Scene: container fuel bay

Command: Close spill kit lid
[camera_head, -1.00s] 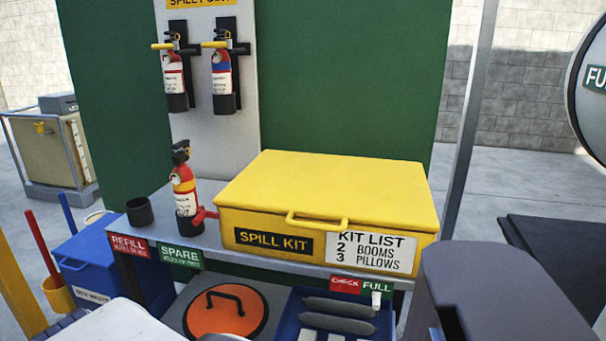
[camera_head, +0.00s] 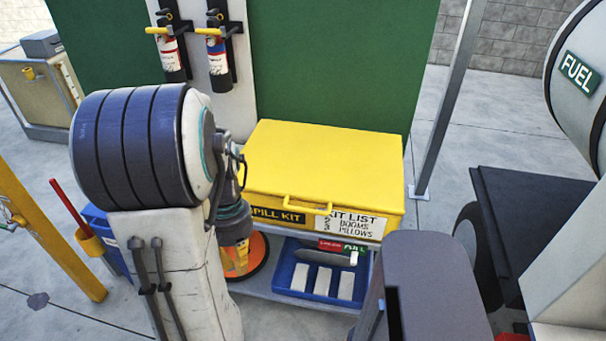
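The yellow spill kit box (camera_head: 266,214) stands on the shelf in the middle of the view, with "SPILL KIT" and "KIT LIST" labels on its front. Its flat yellow lid (camera_head: 325,160) lies down on the box, and no gap shows along the front edge. A yellow handle (camera_head: 307,206) is at the front. My arm stands up at the left and covers the box's left front corner. Its dark wrist part is left of the box.
A blue tray (camera_head: 284,272) with white blocks sits on the lower shelf. Fire extinguishers (camera_head: 218,58) hang on the back panel. A grey post (camera_head: 446,95) stands right of the box, and a fuel tank (camera_head: 575,75) is further right. Floor is clear between post and tank.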

